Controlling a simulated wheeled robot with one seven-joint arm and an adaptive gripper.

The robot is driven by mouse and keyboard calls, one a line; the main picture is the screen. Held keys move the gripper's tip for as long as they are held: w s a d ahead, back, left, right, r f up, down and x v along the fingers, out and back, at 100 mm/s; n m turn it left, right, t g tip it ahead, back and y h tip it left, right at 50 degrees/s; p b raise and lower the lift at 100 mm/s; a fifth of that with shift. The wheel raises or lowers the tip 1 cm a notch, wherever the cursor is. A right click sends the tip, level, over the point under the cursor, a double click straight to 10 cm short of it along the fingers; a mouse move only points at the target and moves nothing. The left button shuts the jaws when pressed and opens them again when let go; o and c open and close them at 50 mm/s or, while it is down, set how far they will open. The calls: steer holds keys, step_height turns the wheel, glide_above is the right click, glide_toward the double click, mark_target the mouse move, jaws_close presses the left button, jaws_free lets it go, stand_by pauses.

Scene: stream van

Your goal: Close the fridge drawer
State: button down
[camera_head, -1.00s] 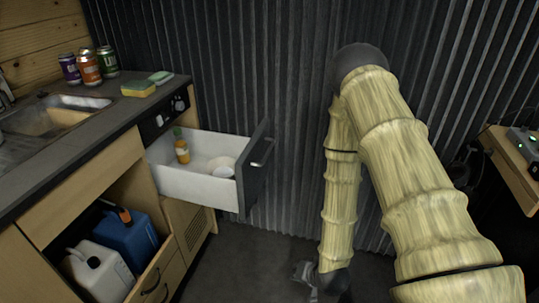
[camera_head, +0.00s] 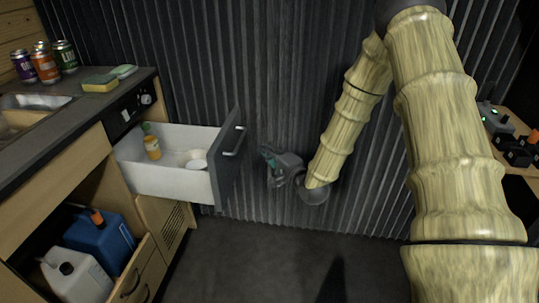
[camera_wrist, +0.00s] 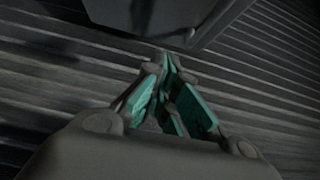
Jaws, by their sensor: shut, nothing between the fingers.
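The fridge drawer (camera_head: 165,180) is pulled out from the counter in the head view, with white walls and a dark front panel (camera_head: 228,160) bearing a metal handle. Inside are an orange bottle (camera_head: 152,147) and a white bowl-like item (camera_head: 196,160). My gripper (camera_head: 268,155) is to the right of the front panel, apart from it, pointing left toward it. In the wrist view, my gripper's green-padded fingers (camera_wrist: 168,68) are together and empty. A dark panel, apparently the drawer front (camera_wrist: 165,20), shows at the top beyond the fingertips.
The counter (camera_head: 75,115) holds a sink, several cans (camera_head: 43,63) and sponges (camera_head: 100,85). An open lower drawer with a blue jug (camera_head: 100,240) and a white jug (camera_head: 75,275) stands below. A corrugated wall (camera_head: 270,60) is behind. The floor in front is clear.

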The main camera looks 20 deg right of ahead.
glide_toward(239, 134)
steer(key=w+d, duration=0.1)
steer(key=w, duration=0.2)
steer(key=shift+w+a+f+b, duration=0.1)
steer(key=shift+w+a+b, duration=0.45)
steer(key=shift+w+a, duration=0.3)
steer(key=shift+a, duration=0.1)
